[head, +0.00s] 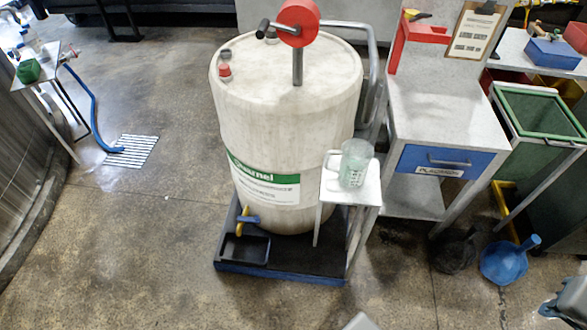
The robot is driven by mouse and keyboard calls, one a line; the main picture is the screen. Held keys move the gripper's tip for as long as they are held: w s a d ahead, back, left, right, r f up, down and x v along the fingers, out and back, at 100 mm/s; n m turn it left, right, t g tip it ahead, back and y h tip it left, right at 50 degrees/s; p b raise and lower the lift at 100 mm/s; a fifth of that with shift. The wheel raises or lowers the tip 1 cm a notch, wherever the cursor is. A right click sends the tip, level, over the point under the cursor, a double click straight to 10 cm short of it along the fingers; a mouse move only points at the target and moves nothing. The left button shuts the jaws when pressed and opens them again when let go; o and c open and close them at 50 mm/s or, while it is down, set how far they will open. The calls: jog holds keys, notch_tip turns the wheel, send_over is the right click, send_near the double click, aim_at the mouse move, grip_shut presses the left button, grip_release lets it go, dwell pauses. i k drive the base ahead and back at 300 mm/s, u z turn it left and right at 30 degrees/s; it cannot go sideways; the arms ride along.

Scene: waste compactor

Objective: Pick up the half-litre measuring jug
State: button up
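The measuring jug (355,164) is clear and pale green, with a handle on its left side and markings on its wall. It stands upright on a small white stand (349,194) in front of the big drum, right of the picture's middle. Nothing touches it from above. I cannot make out my gripper in the head view. A grey part shows at the bottom right corner and a pale one at the bottom edge. I cannot tell what either is.
A large white drum (285,120) with a red-topped pump (298,20) stands behind the stand, on a dark blue-edged tray (285,275). A white workbench (440,110) is to the right. The floor at left is mostly clear.

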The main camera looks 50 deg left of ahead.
aim_at(357, 154)
jog(key=u, duration=0.9)
jog(key=i, duration=1)
